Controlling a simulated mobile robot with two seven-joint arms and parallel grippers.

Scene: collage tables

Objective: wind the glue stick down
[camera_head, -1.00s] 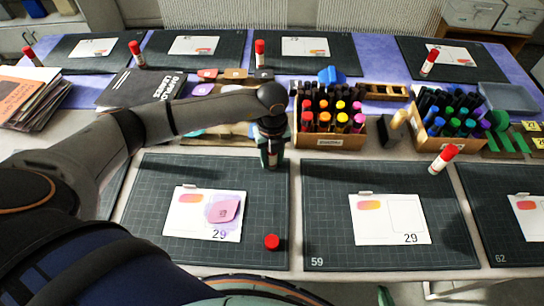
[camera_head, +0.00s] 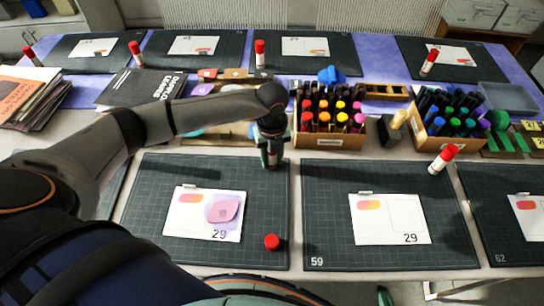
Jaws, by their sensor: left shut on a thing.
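My left gripper (camera_head: 271,150) is over the far right part of the near-left cutting mat (camera_head: 160,250), pointing down. It is shut on a glue stick (camera_head: 272,160), which is mostly hidden by the fingers; only a small pale and dark part shows. How far the glue is wound out cannot be seen. A red cap (camera_head: 271,242) lies off the stick near the front right corner of the same mat. A white card (camera_head: 203,214) with an orange patch and a pink piece on a lilac patch lies on that mat. My right gripper does not show.
A cardboard box of markers (camera_head: 328,142) stands just right of my left gripper. Another capped glue stick (camera_head: 443,158) stands at the back of the neighbouring mat (camera_head: 330,245). Folders (camera_head: 40,93) and a black book (camera_head: 140,88) lie at the left. The mat between card and cap is clear.

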